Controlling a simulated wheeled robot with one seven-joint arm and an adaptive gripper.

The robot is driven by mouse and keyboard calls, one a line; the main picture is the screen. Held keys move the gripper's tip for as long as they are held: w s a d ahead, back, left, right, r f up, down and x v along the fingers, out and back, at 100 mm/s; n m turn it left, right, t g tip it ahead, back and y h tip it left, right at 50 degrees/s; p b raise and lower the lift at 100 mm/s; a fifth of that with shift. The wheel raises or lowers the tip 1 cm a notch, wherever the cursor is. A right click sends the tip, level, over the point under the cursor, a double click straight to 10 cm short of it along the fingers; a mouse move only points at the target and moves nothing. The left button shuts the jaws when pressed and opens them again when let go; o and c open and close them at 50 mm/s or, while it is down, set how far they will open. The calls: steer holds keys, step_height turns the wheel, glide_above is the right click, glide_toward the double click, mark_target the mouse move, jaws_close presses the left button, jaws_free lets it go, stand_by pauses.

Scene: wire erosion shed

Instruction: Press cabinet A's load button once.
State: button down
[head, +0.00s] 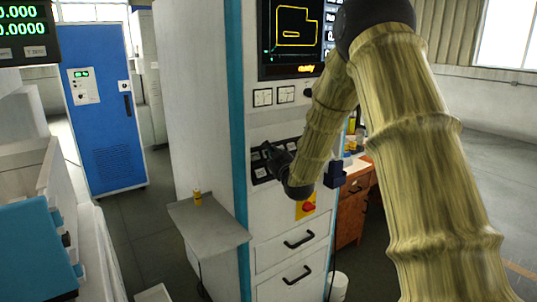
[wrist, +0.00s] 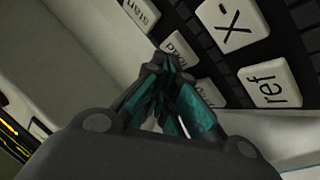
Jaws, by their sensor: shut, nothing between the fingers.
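A white control cabinet (head: 265,215) with teal edges stands in the middle of the head view; I see no letter A on it. Its dark key panel (head: 263,170) carries pale square keys and is partly covered by my gripper (head: 268,152). In the wrist view the shut, empty gripper (wrist: 165,65) points at the panel, its tips over or very near a pale key (wrist: 180,45) with partly covered lettering. Neighbouring keys include an X- key (wrist: 232,27) and a ref key (wrist: 269,87). I cannot read a load label or tell whether the tips touch a key.
A screen (head: 292,35) with yellow outlines sits above the panel. A grey side shelf (head: 208,225) holds a small yellow item (head: 197,198). A blue cabinet (head: 105,130) stands behind, left.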

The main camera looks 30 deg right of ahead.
steer(key=shift+s, duration=0.1)
steer(key=shift+s+r, duration=0.45)
steer(key=shift+s, duration=0.1)
stand_by(0.3)
steer(key=s+r, duration=0.1)
steer(key=s, duration=0.1)
steer(key=s+r+p, duration=0.1)
steer(key=s+r, duration=0.1)
steer(key=shift+d, duration=0.2)
steer(key=shift+f, duration=0.15)
stand_by(0.7)
